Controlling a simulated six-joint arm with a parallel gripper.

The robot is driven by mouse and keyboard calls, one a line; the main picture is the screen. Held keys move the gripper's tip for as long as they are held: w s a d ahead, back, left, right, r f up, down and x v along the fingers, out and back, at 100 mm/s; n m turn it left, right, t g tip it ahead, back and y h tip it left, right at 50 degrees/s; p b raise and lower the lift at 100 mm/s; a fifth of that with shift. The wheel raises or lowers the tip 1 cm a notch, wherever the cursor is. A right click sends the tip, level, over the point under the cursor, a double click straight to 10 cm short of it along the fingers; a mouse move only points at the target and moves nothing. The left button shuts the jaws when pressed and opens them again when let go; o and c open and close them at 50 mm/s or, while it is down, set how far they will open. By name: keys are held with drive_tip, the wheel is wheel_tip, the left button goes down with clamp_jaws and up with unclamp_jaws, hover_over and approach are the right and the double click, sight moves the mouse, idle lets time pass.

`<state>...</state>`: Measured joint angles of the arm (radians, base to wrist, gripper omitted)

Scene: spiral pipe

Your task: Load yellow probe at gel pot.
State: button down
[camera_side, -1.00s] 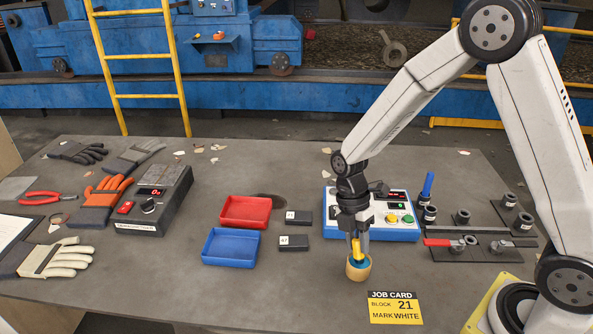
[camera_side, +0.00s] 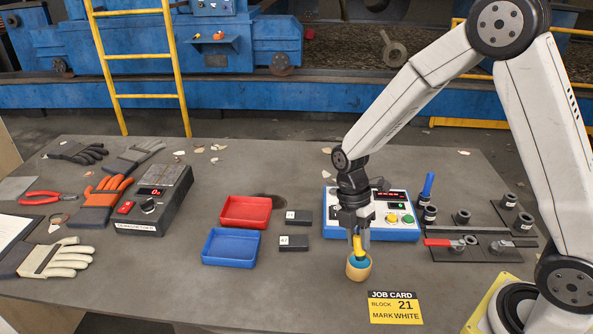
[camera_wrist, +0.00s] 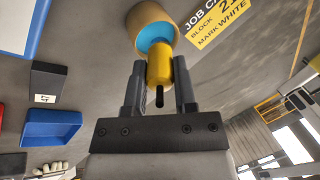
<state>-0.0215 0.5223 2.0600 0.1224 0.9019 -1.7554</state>
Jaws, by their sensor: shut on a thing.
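My gripper (camera_side: 359,237) is shut on the yellow probe (camera_side: 358,246), which stands about upright between the fingers. The wrist view shows the yellow probe (camera_wrist: 159,69) between the two dark fingers (camera_wrist: 159,85). Its lower end is over or in the gel pot (camera_side: 358,270), a tan round pot with blue gel (camera_side: 359,260). The pot also shows in the wrist view (camera_wrist: 134,22), with the probe end overlapping the blue gel. I cannot tell how deep the probe tip sits.
A yellow job card (camera_side: 395,307) reads block 21, mark white. Two dark blocks (camera_side: 293,242), a red tray (camera_side: 245,211) and a blue tray (camera_side: 231,247) lie left. A blue control box (camera_side: 400,228) and a pipe rack (camera_side: 475,252) with a blue probe (camera_side: 428,184) stand behind and right.

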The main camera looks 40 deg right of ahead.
sight(354, 237)
drive_tip(key=shift+r, duration=2.95)
drive_tip(key=shift+w, duration=0.1)
drive_tip(key=m, duration=0.2)
drive_tip(key=w+f+m+y, duration=0.1)
drive_tip(key=m, duration=0.2)
drive_tip(key=shift+w+f+t+y, duration=0.1)
drive_tip(key=shift+w+t+y, duration=0.1)
drive_tip(key=shift+t+y, duration=0.15)
drive_tip(key=w+m+t, duration=0.1)
drive_tip(key=m, duration=0.3)
drive_tip(key=w+d+f+m+t, duration=0.1)
drive_tip(key=w+m+t, duration=0.1)
drive_tip(key=m, duration=0.3)
drive_tip(key=w+d+f+m+t+y, duration=0.1)
drive_tip(key=m, duration=0.4)
drive_tip(key=shift+w+d+t, duration=0.2)
drive_tip(key=shift+w+t, duration=0.05)
drive_tip(key=shift+w, duration=0.05)
